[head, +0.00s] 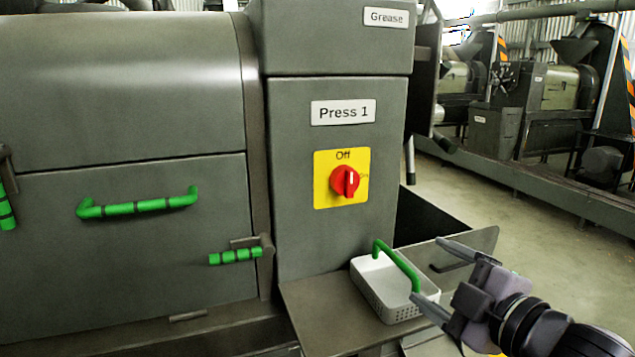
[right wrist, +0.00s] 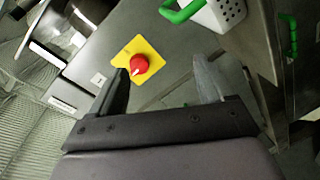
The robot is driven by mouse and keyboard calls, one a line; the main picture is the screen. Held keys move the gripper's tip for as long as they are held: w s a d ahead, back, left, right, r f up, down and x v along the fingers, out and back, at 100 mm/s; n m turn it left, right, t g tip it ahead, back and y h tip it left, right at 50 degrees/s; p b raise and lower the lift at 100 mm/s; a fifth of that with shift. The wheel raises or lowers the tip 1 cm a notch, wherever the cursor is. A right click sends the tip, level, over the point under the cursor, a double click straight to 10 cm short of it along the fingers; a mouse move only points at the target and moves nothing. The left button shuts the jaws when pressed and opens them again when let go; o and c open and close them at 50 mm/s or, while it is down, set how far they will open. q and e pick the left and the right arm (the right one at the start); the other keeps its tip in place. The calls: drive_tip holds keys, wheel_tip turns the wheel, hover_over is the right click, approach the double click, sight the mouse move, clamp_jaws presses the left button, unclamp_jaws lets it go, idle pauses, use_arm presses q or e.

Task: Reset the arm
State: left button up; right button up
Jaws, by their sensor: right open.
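My right gripper (head: 428,272) is in the lower right of the head view. It is open and nothing is between its fingers. Its fingers also show in the right wrist view (right wrist: 160,85), spread apart. In the head view the gripper is beside a white perforated basket (head: 385,284) with a green handle (head: 398,264); one fingertip overlaps the end of that handle in the picture, and I cannot tell whether they touch. The basket stands on a metal ledge below the Press 1 panel. It also shows at the top of the right wrist view (right wrist: 222,14). My left gripper is not in view.
The Press 1 cabinet (head: 300,230) carries a red rotary switch (head: 345,181) on a yellow plate. Left of it is a large door with a green handle (head: 138,204) and a green latch (head: 236,256). Open floor (head: 470,200) lies to the right, with more presses (head: 555,90) behind.

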drive_tip(key=s+f+m+g+h, duration=0.15)
drive_tip(key=f+m, duration=0.25)
drive_tip(key=f, duration=0.6)
drive_tip(key=s+f+m, duration=0.3)
drive_tip(key=f+m, duration=0.1)
drive_tip(key=f, duration=0.6)
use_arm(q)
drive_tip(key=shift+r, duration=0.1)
use_arm(e)
drive_tip(key=s+d+f+m+g+h, duration=0.3)
drive_tip(key=s+f+m, duration=0.3)
drive_tip(key=s+f, duration=0.9)
wheel_tip(320, 180, down, 3)
drive_tip(key=shift+d+r, duration=0.2)
drive_tip(key=shift+d, duration=0.1)
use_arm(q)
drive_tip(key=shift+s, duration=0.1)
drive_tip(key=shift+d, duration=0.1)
